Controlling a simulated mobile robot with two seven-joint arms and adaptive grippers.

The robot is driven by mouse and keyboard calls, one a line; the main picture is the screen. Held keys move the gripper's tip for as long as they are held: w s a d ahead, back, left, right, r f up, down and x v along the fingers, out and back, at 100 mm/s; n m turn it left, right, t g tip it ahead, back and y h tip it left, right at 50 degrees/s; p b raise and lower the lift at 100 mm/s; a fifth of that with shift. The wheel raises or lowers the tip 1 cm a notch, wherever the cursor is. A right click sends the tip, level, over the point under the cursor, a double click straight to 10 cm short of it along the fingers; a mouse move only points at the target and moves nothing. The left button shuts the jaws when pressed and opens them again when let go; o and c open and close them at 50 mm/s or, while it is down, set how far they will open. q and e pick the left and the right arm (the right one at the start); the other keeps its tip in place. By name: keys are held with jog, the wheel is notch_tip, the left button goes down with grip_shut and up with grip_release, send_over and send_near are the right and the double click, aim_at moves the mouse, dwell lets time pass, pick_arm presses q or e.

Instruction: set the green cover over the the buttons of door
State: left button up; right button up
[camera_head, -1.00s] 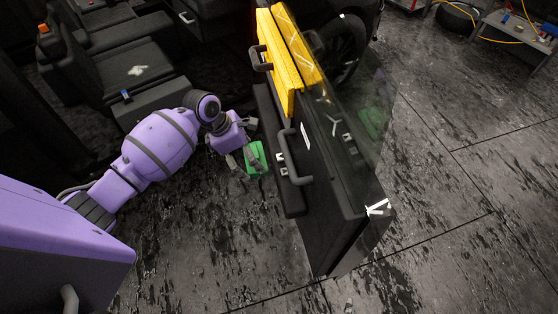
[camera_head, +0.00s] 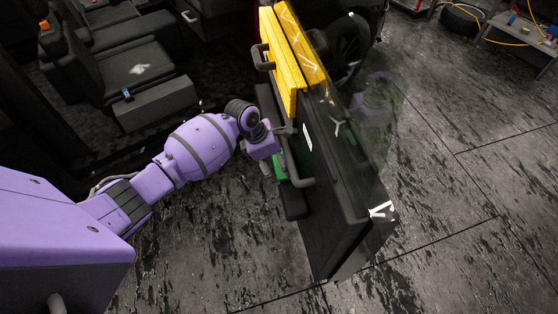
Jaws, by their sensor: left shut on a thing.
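The green cover (camera_head: 280,168) is at the inner side of the black door (camera_head: 335,215), close to the door's grab handle (camera_head: 298,170). It is partly hidden by my left gripper and the handle. My left gripper (camera_head: 276,162) is shut on the cover, just left of the handle. The door's buttons are hidden behind the gripper and cover, so I cannot tell whether the cover touches them or sits over them. My right gripper is out of view.
A yellow panel (camera_head: 286,75) is on the door's upper left part. The door's glass (camera_head: 370,125) extends to the right. Car seats (camera_head: 130,65) stand at the upper left. A cart (camera_head: 515,35) stands at the upper right. The floor right of the door is clear.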

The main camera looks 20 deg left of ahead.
pick_arm(q)
jog(key=shift+f, duration=0.1)
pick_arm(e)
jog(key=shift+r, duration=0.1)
pick_arm(q)
jog(key=o, duration=1)
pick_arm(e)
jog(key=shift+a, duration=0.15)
pick_arm(q)
jog(key=p+v, duration=0.2)
jog(key=v, duration=0.9)
jog(key=s+d+f+m+t, duration=0.2)
jog(key=s+f+m+t, duration=0.1)
jog(key=s+f+m, duration=1.15)
jog(key=s+a+m+t+y, duration=0.1)
jog(key=s+m+t+y, duration=0.2)
jog(key=s+m, duration=0.7)
jog(key=s, duration=0.9)
jog(key=shift+a+f, duration=0.2)
jog(key=shift+f, duration=0.2)
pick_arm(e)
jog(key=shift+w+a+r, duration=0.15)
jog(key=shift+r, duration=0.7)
